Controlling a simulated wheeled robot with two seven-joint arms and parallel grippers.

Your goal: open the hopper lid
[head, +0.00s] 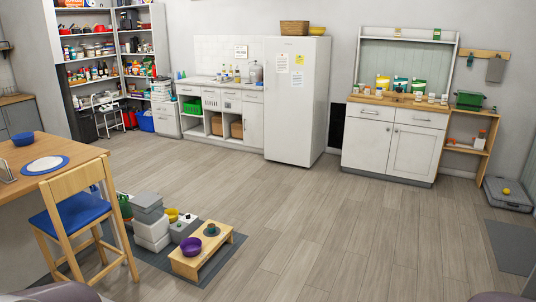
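What looks like the hopper is a white container (152,230) standing on a dark floor mat at the lower left. Its grey lid (147,202) is on top and appears shut, though it is small at this distance. A lower white-and-grey unit (184,226) stands just right of it. Neither of my grippers is in view; only rounded grey parts, which seem to be mine, show at the bottom left and bottom right edges.
A low wooden stand (188,266) holding a purple bowl (191,246) is in front. A yellow bowl (172,214) sits behind. A blue-seated chair (75,213) and a wooden table (75,160) are on the left. The floor (320,220) right of the mat is clear.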

